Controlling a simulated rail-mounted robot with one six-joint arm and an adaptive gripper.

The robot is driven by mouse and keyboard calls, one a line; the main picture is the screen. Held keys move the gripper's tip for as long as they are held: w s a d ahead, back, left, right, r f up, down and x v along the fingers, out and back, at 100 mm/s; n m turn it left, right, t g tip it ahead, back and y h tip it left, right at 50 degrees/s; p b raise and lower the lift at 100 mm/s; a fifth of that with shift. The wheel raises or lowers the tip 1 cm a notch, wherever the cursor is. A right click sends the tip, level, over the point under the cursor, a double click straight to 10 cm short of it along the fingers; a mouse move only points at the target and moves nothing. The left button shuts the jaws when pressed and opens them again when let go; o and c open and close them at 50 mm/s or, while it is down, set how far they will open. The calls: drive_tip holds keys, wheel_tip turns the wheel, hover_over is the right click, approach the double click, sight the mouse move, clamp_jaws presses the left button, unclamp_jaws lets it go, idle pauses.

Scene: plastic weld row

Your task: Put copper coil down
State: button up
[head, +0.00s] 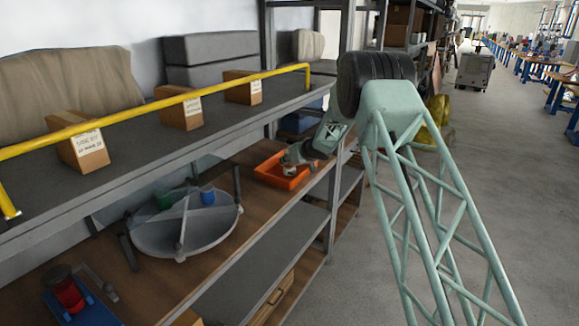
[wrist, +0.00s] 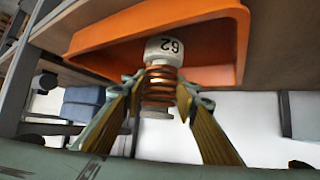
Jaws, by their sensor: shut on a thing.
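The copper coil (wrist: 160,88) is a ribbed copper-coloured piece with a white numbered cap (wrist: 165,50) on one end and a grey end on the other. My gripper (wrist: 160,92) is shut on it, with one finger on each side. The cap end overlaps the orange tray (wrist: 225,12) in the wrist view; I cannot tell whether it touches the tray. In the head view, my gripper (head: 297,155) is over the orange tray (head: 268,176) on the wooden shelf. The coil is too small and covered there to make out.
A red and blue item (head: 67,290) is at the near left. The grey upper shelf (head: 130,150) with a yellow rail overhangs the back.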

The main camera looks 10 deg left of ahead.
drive_tip(key=shift+f, duration=0.75)
drive_tip(key=o, duration=1.1)
drive_tip(key=shift+f, duration=0.15)
drive_tip(key=shift+r, duration=0.2)
drive_tip(key=shift+s+d+r, duration=0.15)
drive_tip(key=shift+s, duration=0.05)
drive_tip(key=shift+p+v, duration=0.3)
drive_tip(key=shift+v, duration=5.35)
